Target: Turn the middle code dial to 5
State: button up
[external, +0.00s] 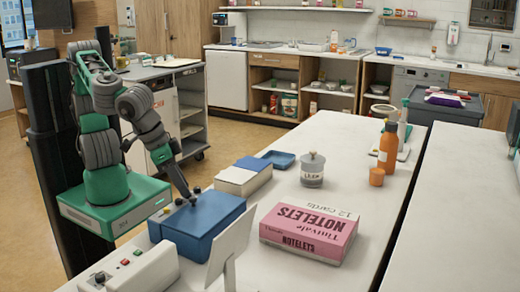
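A pale device (150,268) with a red button stands nearer the camera, beside a white upright panel (232,245). A pink Notelets box (309,234), lidded jar (313,169), blue tray (279,159) and orange bottle (388,146) stand right. Bare tabletop lies between them.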

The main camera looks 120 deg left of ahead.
jog(key=shift+w+a+f, duration=0.15)
jog(key=shift+f, duration=0.35)
grip_shut()
